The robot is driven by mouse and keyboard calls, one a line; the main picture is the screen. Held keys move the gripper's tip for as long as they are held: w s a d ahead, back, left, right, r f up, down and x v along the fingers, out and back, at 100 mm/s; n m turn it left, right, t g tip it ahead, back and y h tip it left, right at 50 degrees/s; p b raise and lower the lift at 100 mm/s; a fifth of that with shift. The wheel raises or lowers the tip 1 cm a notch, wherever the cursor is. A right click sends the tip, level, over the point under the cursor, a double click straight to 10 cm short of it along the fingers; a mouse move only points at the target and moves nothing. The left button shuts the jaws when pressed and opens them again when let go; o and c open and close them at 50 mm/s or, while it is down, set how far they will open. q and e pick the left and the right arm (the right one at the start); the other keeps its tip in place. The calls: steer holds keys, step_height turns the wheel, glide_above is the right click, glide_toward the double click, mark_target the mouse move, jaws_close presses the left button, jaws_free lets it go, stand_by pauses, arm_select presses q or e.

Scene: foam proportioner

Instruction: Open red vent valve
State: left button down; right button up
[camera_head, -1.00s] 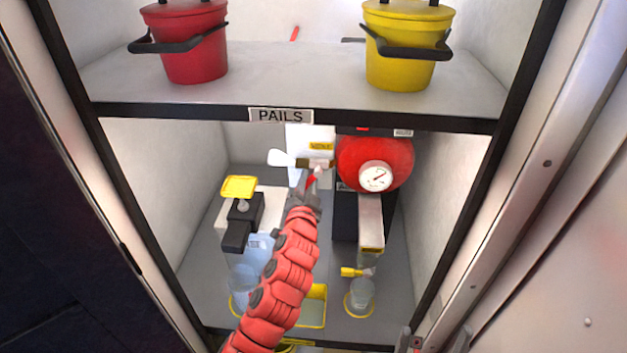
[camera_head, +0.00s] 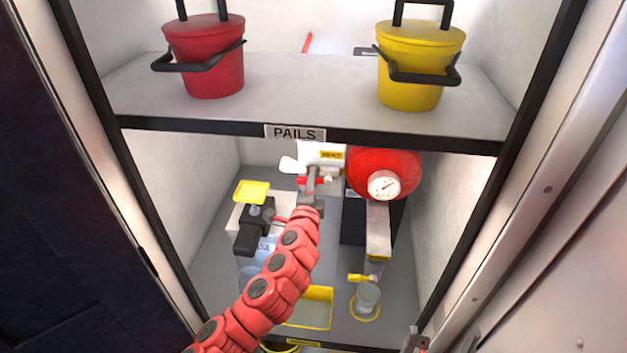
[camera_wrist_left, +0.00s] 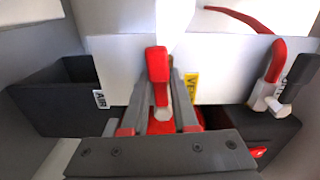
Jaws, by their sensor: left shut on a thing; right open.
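The red vent valve handle (camera_wrist_left: 157,65) stands between my left gripper's fingers in the wrist view. In the head view a red handle part (camera_head: 302,181) shows beside my left gripper (camera_head: 314,178), in front of the white panel. My left gripper (camera_wrist_left: 160,80) is shut on the red handle. A yellow label (camera_wrist_left: 191,84), partly hidden by a finger, is on the white panel behind it; it also shows in the head view (camera_head: 331,155). My right gripper (camera_head: 415,339) shows only as tips at the bottom edge and is open, apart from the valve.
A red tank with a gauge (camera_head: 384,185) stands right of my left gripper. A black unit with a yellow plate (camera_head: 251,191) stands to the left. The PAILS shelf edge (camera_head: 295,133) runs above. A clear cup (camera_head: 367,297) and yellow-rimmed tray (camera_head: 315,308) are below.

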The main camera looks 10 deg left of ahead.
arm_select(q)
steer(key=shift+r, duration=0.1)
stand_by(0.5)
steer(key=c, duration=0.8)
jaws_free()
steer(key=s+p, duration=0.1)
steer(key=s, duration=1.6)
steer(key=shift+s, duration=0.25)
